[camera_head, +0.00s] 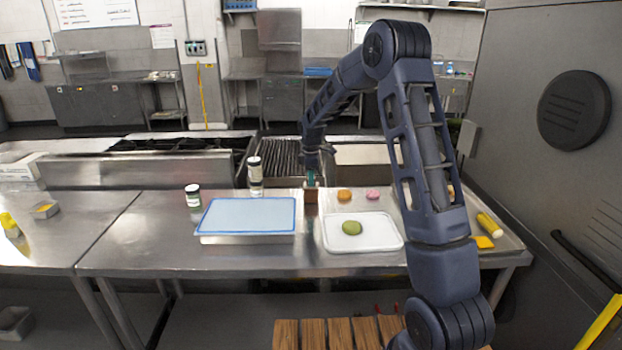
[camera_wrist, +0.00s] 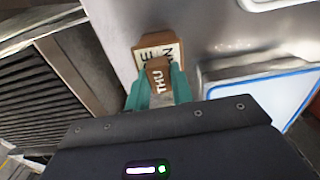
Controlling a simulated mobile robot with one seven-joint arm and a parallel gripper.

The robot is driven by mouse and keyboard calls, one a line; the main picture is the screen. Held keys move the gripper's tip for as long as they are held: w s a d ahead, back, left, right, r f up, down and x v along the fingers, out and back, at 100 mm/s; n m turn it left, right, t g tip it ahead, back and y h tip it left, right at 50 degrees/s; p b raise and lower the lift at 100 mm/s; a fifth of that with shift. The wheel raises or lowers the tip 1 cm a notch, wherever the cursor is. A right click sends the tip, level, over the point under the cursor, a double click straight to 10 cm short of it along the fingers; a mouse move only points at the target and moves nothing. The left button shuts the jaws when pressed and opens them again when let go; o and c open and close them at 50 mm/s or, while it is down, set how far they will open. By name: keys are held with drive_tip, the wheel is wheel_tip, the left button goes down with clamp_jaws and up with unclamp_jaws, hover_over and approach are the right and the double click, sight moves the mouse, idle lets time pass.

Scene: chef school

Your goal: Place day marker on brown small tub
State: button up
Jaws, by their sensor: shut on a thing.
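The day marker (camera_wrist: 157,80) is a small brown piece lettered "THU" in the wrist view. My gripper (camera_wrist: 160,88) has its teal fingers shut on it. Just beyond the marker is a larger brown block or tub (camera_wrist: 142,42) with white lettered faces, seemingly the brown small tub. The marker overlaps it in the picture; I cannot tell whether they touch. In the head view, my gripper (camera_head: 311,179) points down right above this brown thing (camera_head: 311,196), which stands on the steel table. The marker is too small to make out there.
A blue-rimmed lidded container (camera_head: 246,237) stands left of the brown thing. A white tray (camera_head: 335,244) with a green item (camera_head: 352,228) is to the right. Orange (camera_head: 344,195) and pink (camera_head: 372,195) items lie nearby. Jars (camera_head: 193,196) stand left; a grill (camera_head: 273,160) is behind.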

drive_tip(key=o, duration=1)
drive_tip(key=shift+f, duration=0.15)
wheel_tip(320, 180, up, 12)
drive_tip(key=s+d+r+m+t, duration=0.1)
drive_tip(key=s+d+r+m, duration=0.4)
drive_tip(key=s+d+r, duration=0.45)
drive_tip(key=s+d+r+m+t, duration=0.1)
drive_tip(key=s+d+m, duration=0.4)
drive_tip(key=s, duration=0.6)
drive_tip(key=s+d+r+m+t, duration=0.1)
drive_tip(key=s+d+r+m, duration=0.15)
drive_tip(key=s+d, duration=0.55)
drive_tip(key=s+f+m, duration=0.1)
drive_tip(key=s, duration=0.3)
drive_tip(key=s+d+f+m+t, duration=0.1)
drive_tip(key=s+f+m, duration=0.1)
drive_tip(key=s, duration=0.3)
drive_tip(key=s+d+f+m, duration=0.1)
drive_tip(key=s+f+m, duration=0.1)
drive_tip(key=s, duration=0.2)
drive_tip(key=shift+s+m+t, duration=0.25)
drive_tip(key=shift+s+t, duration=0.05)
